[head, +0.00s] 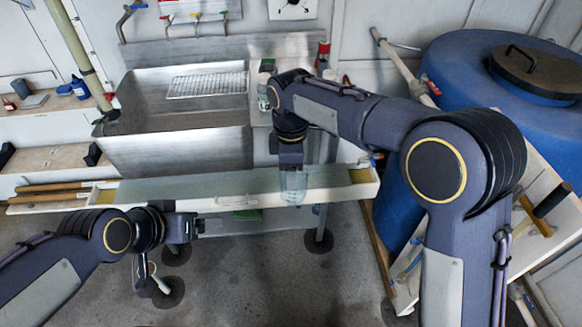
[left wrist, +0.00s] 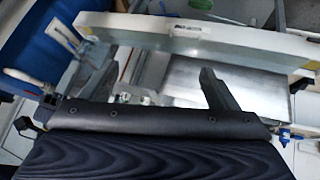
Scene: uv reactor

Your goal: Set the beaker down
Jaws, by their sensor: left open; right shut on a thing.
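A clear glass beaker (head: 293,188) hangs below my right gripper (head: 291,168) in the head view. The right gripper points down and is shut on the beaker's upper part, which its jaws partly hide. The beaker overlaps the front edge of the long white trough (head: 215,201) in front of the sink; I cannot tell whether it touches it. My left gripper (head: 197,228) is to the left of the beaker and lower in the picture, in front of the trough. The left wrist view shows its two fingers (left wrist: 158,88) spread apart with nothing held between them.
A steel sink (head: 180,140) with a wire rack (head: 207,85) stands behind the trough. A large blue barrel (head: 450,70) is at the right, by a white board (head: 545,235) with tools. Clear glassware (head: 263,92) stands right of the sink. Wooden handles (head: 50,187) lie at the left.

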